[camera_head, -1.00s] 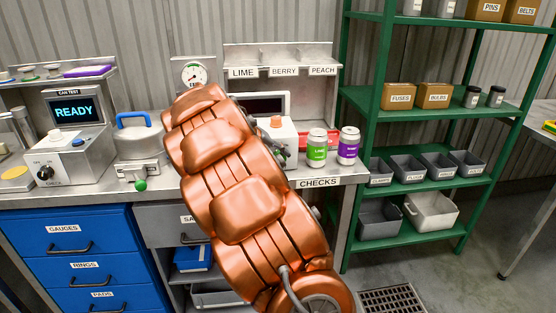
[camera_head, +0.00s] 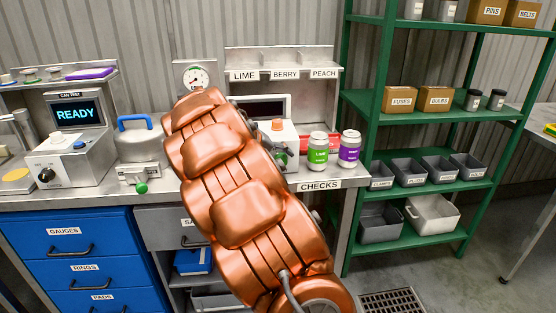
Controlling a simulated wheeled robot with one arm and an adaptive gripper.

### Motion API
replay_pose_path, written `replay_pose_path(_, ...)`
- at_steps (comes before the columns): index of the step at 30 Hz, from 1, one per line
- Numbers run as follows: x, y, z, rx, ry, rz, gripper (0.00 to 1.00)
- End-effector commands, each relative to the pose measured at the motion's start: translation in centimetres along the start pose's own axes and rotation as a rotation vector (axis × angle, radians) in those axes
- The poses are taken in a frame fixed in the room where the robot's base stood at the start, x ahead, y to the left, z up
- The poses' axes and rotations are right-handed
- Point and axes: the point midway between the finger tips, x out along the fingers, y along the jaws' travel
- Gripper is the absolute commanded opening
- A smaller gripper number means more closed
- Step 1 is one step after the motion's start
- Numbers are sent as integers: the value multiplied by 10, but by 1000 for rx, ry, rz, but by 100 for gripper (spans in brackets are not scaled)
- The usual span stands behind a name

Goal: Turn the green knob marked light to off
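No knob with a readable "light" label shows. A green ball-shaped knob (camera_head: 141,187) sits low on the front of the blue-handled machine (camera_head: 138,150), with no readable label. A white machine (camera_head: 284,133) with an orange button and a dark screen stands right of my arm.
A green-labelled can (camera_head: 317,149) and a purple-labelled can (camera_head: 349,148) stand near the counter's right end, close to my arm. The READY tester (camera_head: 72,145) with a black dial is at left. A green shelf rack (camera_head: 415,115) stands at right.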

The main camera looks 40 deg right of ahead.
Motion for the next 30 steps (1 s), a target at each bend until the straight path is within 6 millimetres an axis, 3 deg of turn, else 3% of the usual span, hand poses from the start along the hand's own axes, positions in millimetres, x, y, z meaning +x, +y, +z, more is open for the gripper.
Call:
replay_pose_path(5,-15,0,0,0,1,0,61)
replay_pose_path(18,-96,-1,-1,0,5,0,61)
replay_pose_path(24,-115,0,-1,-1,3,0,61)
replay_pose_path(30,-120,-1,-1,-1,2,0,61)
